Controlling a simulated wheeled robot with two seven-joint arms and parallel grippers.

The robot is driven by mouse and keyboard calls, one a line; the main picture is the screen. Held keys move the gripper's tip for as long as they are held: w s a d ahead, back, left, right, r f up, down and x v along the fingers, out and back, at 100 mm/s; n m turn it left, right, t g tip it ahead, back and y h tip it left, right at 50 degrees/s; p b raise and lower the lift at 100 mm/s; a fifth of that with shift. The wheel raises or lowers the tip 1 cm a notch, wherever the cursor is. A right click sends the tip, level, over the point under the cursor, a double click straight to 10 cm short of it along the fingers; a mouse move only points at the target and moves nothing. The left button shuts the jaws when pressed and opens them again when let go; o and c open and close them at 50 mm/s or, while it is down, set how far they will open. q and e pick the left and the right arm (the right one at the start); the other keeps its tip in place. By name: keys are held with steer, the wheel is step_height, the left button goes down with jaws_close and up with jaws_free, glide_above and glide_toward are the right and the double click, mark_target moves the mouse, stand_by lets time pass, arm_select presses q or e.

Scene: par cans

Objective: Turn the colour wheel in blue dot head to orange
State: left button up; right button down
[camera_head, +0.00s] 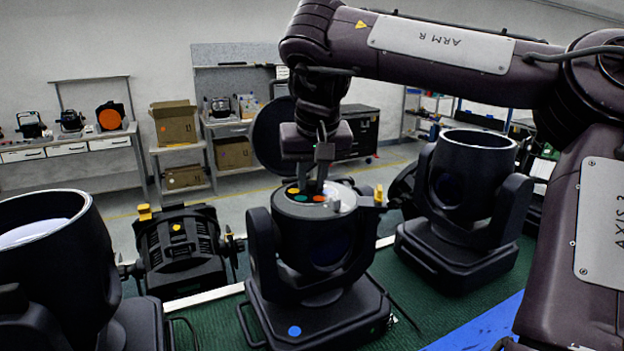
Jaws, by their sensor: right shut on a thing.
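The blue dot head (318,240) stands in the middle of the bench, with a blue dot on the front of its base. Its top is open, and the round cover (268,136) is swung up behind it. The colour wheel (302,198) shows inside the open top, with orange, green, yellow and blue spots. My right gripper (311,190) reaches down from above with its fingers at the wheel, shut on a part of it that the fingers hide. An orange spot lies close to the fingertips. My left gripper is not in view.
Another dark head (465,190) stands at the right and one (45,262) at the left, both with open tops. A black lamp with yellow knobs (180,245) sits behind left. Green matting (225,325) covers the bench, with a blue strip (478,325) at front right.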

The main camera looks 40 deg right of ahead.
mark_target(315, 200)
stand_by(0.3)
steer(key=c, duration=1.3)
jaws_free()
steer(key=shift+o, duration=0.2)
steer(key=v, duration=0.7)
steer(key=shift+r+p, duration=0.4)
steer(key=shift+a, duration=0.1)
